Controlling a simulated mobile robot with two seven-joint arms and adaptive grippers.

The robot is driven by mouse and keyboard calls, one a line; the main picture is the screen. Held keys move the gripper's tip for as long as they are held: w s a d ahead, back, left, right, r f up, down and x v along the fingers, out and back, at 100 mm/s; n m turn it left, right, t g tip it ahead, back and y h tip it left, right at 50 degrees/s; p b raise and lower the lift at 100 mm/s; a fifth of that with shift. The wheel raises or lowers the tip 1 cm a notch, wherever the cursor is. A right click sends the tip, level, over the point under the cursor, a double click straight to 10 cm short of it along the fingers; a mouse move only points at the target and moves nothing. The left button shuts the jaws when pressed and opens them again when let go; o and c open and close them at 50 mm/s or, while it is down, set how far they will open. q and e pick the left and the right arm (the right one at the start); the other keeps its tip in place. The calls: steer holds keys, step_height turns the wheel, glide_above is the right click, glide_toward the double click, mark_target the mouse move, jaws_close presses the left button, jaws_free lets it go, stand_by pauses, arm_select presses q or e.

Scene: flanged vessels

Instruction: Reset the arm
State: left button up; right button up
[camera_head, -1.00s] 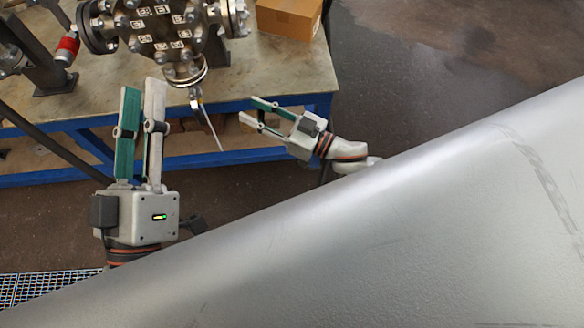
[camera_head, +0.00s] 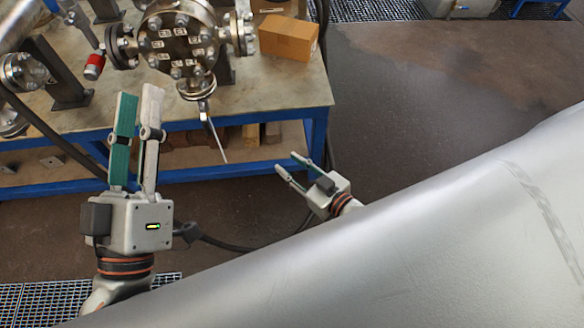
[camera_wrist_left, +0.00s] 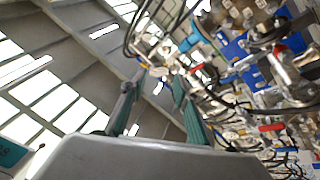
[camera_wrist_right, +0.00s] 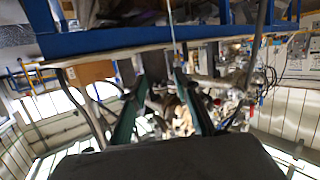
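My left gripper (camera_head: 138,93) is at the left in the head view, in front of the table's front edge, fingers pointing up the picture. Its fingers stand apart and nothing shows between them; they also show apart in the left wrist view (camera_wrist_left: 158,88). My right gripper (camera_head: 287,163) is right of it, smaller in the picture, near the table's front right corner. Its fingers are apart and empty, also in the right wrist view (camera_wrist_right: 155,85). The flanged vessel (camera_head: 180,40) with its bolted lid is on the table beyond the grippers. Neither gripper touches it.
A blue-framed table (camera_head: 260,105) carries the vessel and a cardboard box (camera_head: 288,37). A thin lever (camera_head: 217,138) sticks out from the vessel past the table edge, between the grippers. A large smooth grey surface covers the lower right. Floor (camera_head: 420,90) right of the table is clear.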

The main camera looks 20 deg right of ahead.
steer(key=shift+f, duration=0.1)
stand_by(0.5)
